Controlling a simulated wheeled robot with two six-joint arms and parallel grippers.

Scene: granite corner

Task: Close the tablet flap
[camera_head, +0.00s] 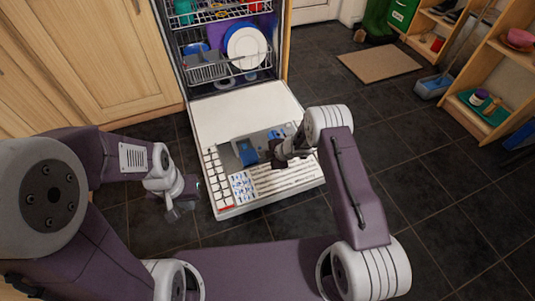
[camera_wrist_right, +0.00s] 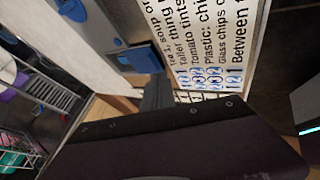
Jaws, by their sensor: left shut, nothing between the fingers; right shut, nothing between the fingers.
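The dishwasher door (camera_head: 235,103) lies folded down, and a grey dispenser panel (camera_head: 228,157) is set into it. The blue tablet flap (camera_head: 248,153) is on this panel; it also shows in the right wrist view (camera_wrist_right: 145,58). It seems to stand out from the panel, but I cannot tell its exact angle. My right gripper (camera_head: 279,157) is shut and empty, above the panel just right of the flap. In the right wrist view its fingers (camera_wrist_right: 157,92) point at the flap's near edge; contact is unclear. My left gripper (camera_head: 174,213) is shut and empty, left of the door over the floor.
Dish racks (camera_head: 207,70) with plates (camera_head: 246,48) stand inside the dishwasher behind the door. A printed label (camera_head: 285,178) covers the door's near part. Wooden cabinets (camera_head: 95,50) are at the left, a shelf unit (camera_head: 480,75) at the right.

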